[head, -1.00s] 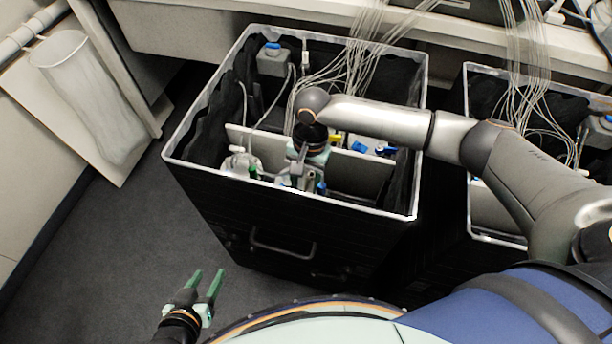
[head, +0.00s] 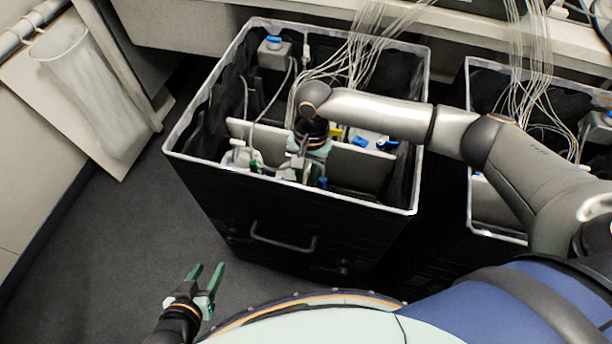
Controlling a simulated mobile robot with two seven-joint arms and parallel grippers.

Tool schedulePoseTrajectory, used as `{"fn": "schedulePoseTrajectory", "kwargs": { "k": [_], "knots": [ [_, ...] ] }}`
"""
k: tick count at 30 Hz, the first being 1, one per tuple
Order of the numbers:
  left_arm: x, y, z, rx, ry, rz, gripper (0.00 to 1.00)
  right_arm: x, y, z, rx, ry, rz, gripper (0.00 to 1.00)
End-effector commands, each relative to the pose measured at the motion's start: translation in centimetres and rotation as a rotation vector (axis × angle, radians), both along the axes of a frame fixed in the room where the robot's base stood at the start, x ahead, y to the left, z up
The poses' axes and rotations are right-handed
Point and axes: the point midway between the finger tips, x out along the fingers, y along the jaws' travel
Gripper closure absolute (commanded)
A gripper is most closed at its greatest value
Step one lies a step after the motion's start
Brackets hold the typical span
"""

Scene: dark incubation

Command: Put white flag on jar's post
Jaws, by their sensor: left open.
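My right gripper (head: 299,166) reaches down into the near black box, close to its front wall and among small bottles. My own wrist and the clutter hide its fingertips, so I cannot tell whether it is open or shut, or on what. A clear jar-like vessel with a pale top (head: 241,157) stands to its left in the box. I cannot make out the jar's post. A small white piece on a thin stem (head: 306,37) shows at the back of the box; I cannot tell whether it is the white flag. My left gripper (head: 208,276) is open and empty above the floor.
The black box (head: 290,190) has a pale rim and a grey divider (head: 360,164). A blue-capped container (head: 273,46) stands at its back left. Thin tubes (head: 362,50) hang into it. A second box (head: 497,237) stands at right. The floor at left is clear.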

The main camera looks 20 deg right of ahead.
Motion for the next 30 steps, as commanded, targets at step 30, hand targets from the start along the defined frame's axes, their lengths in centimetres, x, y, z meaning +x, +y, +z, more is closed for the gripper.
{"fn": "schedulePoseTrajectory", "kwargs": {
  "k": [30],
  "knots": [
    [-1.1, 2.3, 3.3, 0.024, -0.001, 0.048, 0.5, 0.0, 0.0, 4.0, 0.001, -0.001, 0.0, 1.0]
  ]
}}
